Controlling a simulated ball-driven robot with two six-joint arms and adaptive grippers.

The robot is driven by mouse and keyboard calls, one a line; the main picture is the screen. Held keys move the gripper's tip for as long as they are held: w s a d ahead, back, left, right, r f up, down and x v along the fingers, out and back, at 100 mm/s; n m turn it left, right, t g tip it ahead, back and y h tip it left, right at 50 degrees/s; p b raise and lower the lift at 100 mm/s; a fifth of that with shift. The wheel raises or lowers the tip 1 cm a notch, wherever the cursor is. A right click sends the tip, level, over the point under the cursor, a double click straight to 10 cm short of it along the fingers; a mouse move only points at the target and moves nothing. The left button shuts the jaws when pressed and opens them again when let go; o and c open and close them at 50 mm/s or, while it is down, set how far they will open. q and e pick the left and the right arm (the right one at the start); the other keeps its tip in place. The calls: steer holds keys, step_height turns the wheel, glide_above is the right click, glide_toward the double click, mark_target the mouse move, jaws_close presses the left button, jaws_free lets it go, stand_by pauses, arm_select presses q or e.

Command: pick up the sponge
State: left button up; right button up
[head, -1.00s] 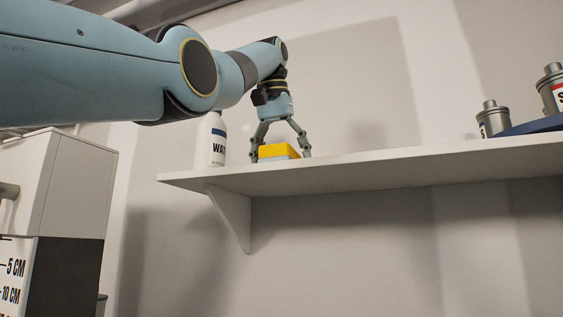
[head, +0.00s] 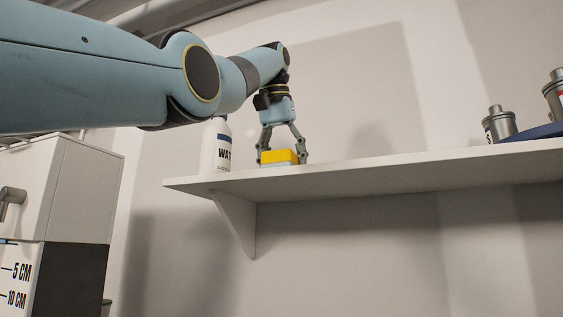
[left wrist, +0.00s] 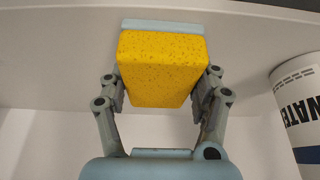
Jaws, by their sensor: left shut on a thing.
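The sponge (head: 279,158) is a yellow block with a pale blue layer, on the white shelf near its left end. It fills the middle of the left wrist view (left wrist: 160,68). My left gripper (head: 283,158) points down over it, with one finger on each side. In the left wrist view the fingers (left wrist: 161,92) press against the sponge's two sides. I cannot tell any gap between the sponge and the shelf. My right gripper is not in view.
A white bottle (head: 216,148) with a "WAT..." label stands on the shelf (head: 380,167) just left of the sponge. Metal canisters (head: 499,123) stand far right by a blue tray (head: 535,133). The shelf between is clear.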

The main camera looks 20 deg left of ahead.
arm_select(q)
steer(key=r+p, duration=0.1)
steer(key=d+r+p, duration=0.1)
steer(key=r, duration=0.1)
steer(key=r+p, duration=0.1)
steer(key=r, duration=0.1)
steer(key=shift+d+p, duration=0.3)
steer(key=shift+d, duration=0.05)
steer(key=shift+c, duration=0.7)
steer(key=s, duration=0.1)
steer(key=s+d+r+b, duration=0.1)
steer(key=s+d+b, duration=0.1)
steer(key=shift+r, duration=0.3)
steer(key=s+d+r, duration=0.4)
steer(key=d, duration=0.1)
steer(key=shift+s+d+r, duration=0.25)
steer(key=shift+s, duration=0.15)
